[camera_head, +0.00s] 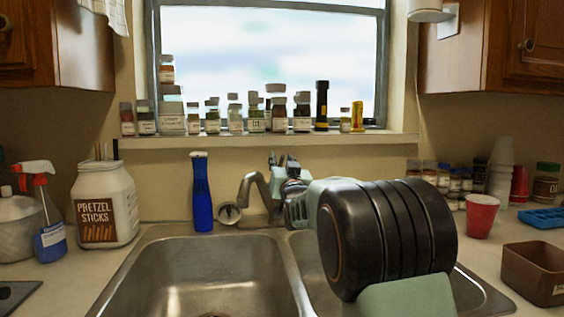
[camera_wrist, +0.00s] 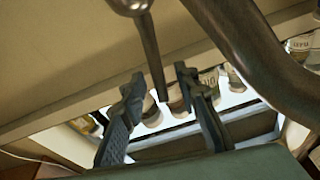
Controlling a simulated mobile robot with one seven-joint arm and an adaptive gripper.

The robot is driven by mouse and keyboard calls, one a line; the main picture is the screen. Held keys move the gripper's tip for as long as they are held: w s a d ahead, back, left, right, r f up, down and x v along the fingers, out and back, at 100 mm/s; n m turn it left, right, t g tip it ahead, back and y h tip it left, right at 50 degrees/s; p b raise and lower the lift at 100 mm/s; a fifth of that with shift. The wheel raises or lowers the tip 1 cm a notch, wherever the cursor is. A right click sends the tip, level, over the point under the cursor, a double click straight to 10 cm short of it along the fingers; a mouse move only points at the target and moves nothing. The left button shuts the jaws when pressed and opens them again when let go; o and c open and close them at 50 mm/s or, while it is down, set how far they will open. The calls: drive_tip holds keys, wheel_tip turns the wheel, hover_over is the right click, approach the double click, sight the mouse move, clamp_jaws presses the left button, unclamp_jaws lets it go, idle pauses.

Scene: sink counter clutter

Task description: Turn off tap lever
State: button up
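The metal tap (camera_head: 253,184) stands behind the double sink, with its curved spout bending to the left. In the wrist view the tap lever (camera_wrist: 153,62) is a thin tapering metal rod, and its narrow end reaches between my fingertips. The thick curved spout (camera_wrist: 250,42) passes at the upper right. My gripper (camera_wrist: 160,86) is open, with one finger on each side of the lever and gaps visible between. In the head view my gripper (camera_head: 281,165) is at the top of the tap, and my arm hides part of the tap and the right basin.
A blue bottle (camera_head: 202,195) stands left of the tap. Several spice jars (camera_head: 235,119) line the window sill behind. A pretzel jar (camera_head: 104,205) and a spray bottle (camera_head: 50,220) are at left; a red cup (camera_head: 481,216) is at right. The left basin (camera_head: 205,275) is empty.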

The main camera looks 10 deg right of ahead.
drive_tip(key=v, duration=1.2)
idle(0.4)
